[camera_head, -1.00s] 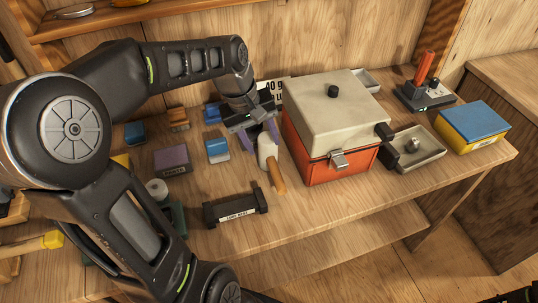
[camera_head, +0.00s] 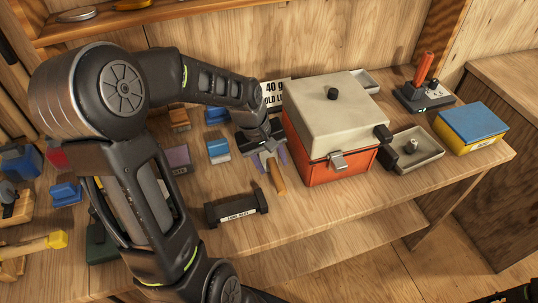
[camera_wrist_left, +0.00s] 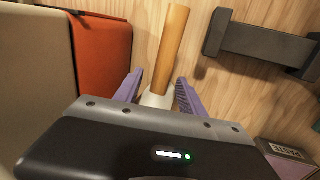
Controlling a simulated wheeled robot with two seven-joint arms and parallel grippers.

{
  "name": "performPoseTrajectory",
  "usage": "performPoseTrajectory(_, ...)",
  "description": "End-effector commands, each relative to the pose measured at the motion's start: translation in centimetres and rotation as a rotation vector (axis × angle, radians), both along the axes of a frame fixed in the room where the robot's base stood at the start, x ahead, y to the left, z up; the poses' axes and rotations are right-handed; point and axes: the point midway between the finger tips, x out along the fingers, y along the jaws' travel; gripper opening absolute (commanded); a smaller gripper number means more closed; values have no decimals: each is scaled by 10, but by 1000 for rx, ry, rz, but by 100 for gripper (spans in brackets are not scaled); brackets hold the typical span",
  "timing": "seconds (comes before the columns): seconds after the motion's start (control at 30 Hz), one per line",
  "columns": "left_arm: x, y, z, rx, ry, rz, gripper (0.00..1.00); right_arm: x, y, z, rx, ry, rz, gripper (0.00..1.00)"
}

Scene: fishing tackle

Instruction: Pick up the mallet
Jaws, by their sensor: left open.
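The mallet has a wooden handle (camera_head: 278,180) and a pale head, and lies on the workbench left of the orange box. In the left wrist view its handle (camera_wrist_left: 171,50) runs away from me, and its pale head (camera_wrist_left: 157,99) is partly hidden by my gripper body. My left gripper (camera_head: 271,160) is open, pointing down over the mallet. In the left wrist view its purple fingers (camera_wrist_left: 159,88) stand on either side of the mallet where handle meets head, with visible gaps. I cannot tell whether they touch it.
The orange box with a cream lid (camera_head: 330,105) stands close right of the gripper. A black labelled holder (camera_head: 236,208) lies in front, left of the handle. A blue-and-white block (camera_head: 218,151) is to the left. A grey tray (camera_head: 428,158) sits farther right.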

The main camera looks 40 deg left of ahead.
Motion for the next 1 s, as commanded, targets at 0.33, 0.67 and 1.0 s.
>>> performPoseTrajectory(0.33,2,-2,-11,0,0,-1,47,0,0,1,-1,1,-1,36)
performPoseTrajectory(0.67,2,-2,-11,0,0,0,47,0,0,1,-1,1,-1,36)
performPoseTrajectory(1.0,2,-2,-11,0,0,0,24,0,0,1,-1,1,-1,36)
